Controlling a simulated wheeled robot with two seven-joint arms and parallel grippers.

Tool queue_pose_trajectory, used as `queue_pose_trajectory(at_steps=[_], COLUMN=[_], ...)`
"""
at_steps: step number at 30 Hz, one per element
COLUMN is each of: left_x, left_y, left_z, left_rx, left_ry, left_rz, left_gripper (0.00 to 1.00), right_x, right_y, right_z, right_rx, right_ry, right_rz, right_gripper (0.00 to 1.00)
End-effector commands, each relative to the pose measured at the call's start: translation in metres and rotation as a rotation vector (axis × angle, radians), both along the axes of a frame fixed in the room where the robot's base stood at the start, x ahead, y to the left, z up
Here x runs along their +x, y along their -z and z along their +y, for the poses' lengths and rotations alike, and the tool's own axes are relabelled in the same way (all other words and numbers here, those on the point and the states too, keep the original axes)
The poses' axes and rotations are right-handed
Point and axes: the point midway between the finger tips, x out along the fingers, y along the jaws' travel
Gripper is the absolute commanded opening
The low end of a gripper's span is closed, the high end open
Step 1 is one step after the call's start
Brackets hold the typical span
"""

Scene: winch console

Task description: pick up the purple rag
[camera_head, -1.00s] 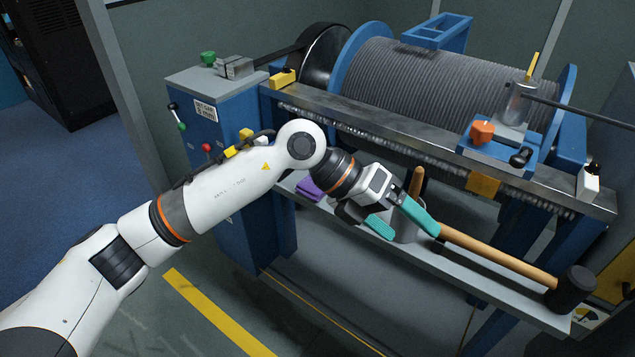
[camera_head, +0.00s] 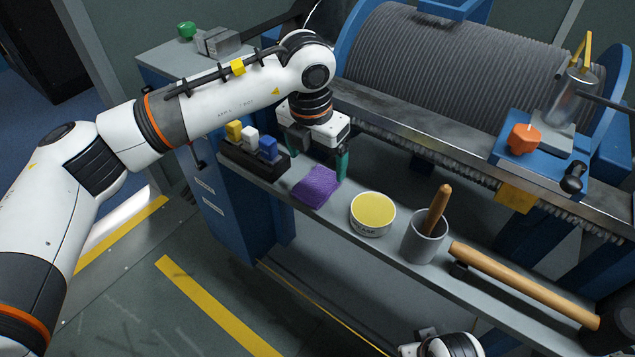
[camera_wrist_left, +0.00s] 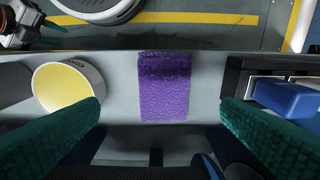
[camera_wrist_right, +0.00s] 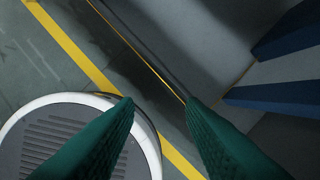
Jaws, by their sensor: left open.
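The purple rag (camera_head: 317,187) lies folded on the grey shelf, its front edge near the shelf's front edge. In the left wrist view the rag (camera_wrist_left: 164,86) shows between and beyond the fingertips. My left gripper (camera_head: 318,160) is open and empty, pointing down just behind and above the rag, with one teal finger on each side. It also shows in the left wrist view (camera_wrist_left: 160,108). My right gripper (camera_wrist_right: 160,102) has its teal fingers apart with nothing between them, over the floor. In the head view only part of my right arm shows at the bottom edge.
On the shelf (camera_head: 388,248), a rack of coloured blocks (camera_head: 250,160) stands left of the rag and a yellow-topped tin (camera_head: 372,213) right of it. Further right are a grey cup with a wooden handle (camera_head: 425,240) and a mallet (camera_head: 525,285). The winch's metal rail (camera_head: 420,140) runs behind.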

Motion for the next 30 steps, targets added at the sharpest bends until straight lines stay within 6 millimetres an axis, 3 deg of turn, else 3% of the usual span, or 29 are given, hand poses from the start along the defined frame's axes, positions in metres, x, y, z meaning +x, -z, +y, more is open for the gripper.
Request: queue_pose_trajectory(at_steps=[8, 16, 26, 30], left_x=[0.003, 0.010, 0.011, 0.011], left_y=[0.026, 0.063, 0.069, 0.069], left_z=[-0.001, 0.000, -0.001, -0.001], left_rx=[0.000, -0.001, -0.001, -0.001], left_ry=[-0.001, -0.001, 0.000, 0.000], left_rz=[0.001, 0.003, 0.000, 0.000], left_gripper=[0.87, 0.87, 0.87, 0.64], right_x=[-0.001, -0.004, -0.005, -0.005], right_y=[-0.009, -0.028, -0.032, -0.032], right_z=[-0.001, -0.001, -0.001, -0.002], right_rx=[0.000, 0.000, 0.001, 0.000], right_ry=[0.001, 0.002, 0.002, 0.003], right_rz=[-0.005, -0.016, -0.017, -0.017], right_gripper=[0.36, 0.36, 0.36, 0.36])
